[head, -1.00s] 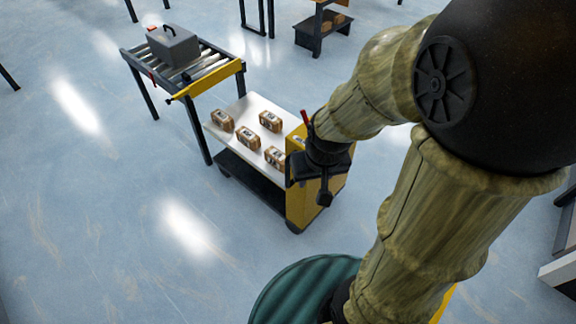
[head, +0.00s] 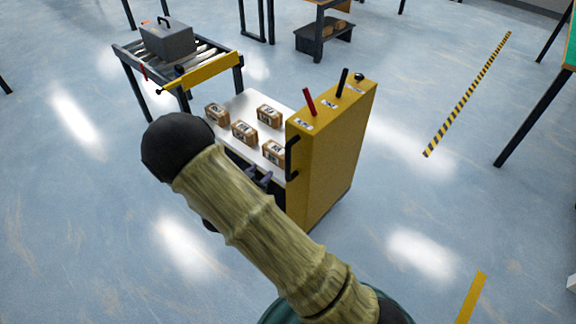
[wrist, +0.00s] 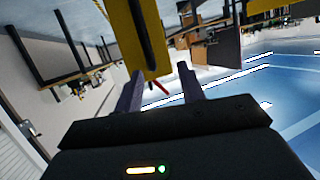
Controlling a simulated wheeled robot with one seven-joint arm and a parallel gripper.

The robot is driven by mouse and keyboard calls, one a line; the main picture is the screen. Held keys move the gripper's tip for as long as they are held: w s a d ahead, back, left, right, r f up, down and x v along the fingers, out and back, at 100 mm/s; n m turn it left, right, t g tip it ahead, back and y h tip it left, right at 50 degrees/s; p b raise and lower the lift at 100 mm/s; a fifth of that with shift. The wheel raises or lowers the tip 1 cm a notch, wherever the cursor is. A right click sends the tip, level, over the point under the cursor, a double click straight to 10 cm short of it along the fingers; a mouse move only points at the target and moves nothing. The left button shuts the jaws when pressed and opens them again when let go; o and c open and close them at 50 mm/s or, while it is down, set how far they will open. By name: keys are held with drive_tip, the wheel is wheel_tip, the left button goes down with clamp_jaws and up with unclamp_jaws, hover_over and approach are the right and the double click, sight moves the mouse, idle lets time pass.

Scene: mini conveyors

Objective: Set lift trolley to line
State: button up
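The lift trolley has a white deck (head: 244,103) carrying several brown boxes (head: 269,116) and a tall yellow mast (head: 328,150) at its near right end. A red lever (head: 309,102) and black lever (head: 342,82) stand on the mast top, and a black handle (head: 292,157) is on its side. My gripper (head: 259,177) is beside the handle, partly hidden by my arm. In the wrist view its fingers (wrist: 158,72) are spread, with the yellow mast (wrist: 142,42) and dark handle (wrist: 152,45) ahead; I see no grip on the handle.
A roller conveyor (head: 124,63) with a grey case (head: 167,40) stands beyond the trolley's far end, with a yellow bar (head: 208,73) across its near end. A striped floor line (head: 468,94) lies right. Open floor surrounds the mast's right side.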

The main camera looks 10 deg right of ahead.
sight(286, 156)
drive_tip(key=s+f+h+b, duration=0.1)
drive_tip(key=h, duration=0.1)
drive_tip(key=s+a+f+t+h+b, duration=0.1)
drive_tip(key=s+f, duration=0.1)
drive_tip(key=shift+s+f+m+t+h, duration=0.1)
drive_tip(key=shift+f+m+t+h, duration=0.1)
drive_tip(key=shift+m+t+h, duration=0.15)
drive_tip(key=x, duration=1.7)
drive_tip(key=shift+d+b, duration=0.2)
drive_tip(key=shift+b, duration=0.1)
drive_tip(key=shift+f, duration=0.1)
clamp_jaws()
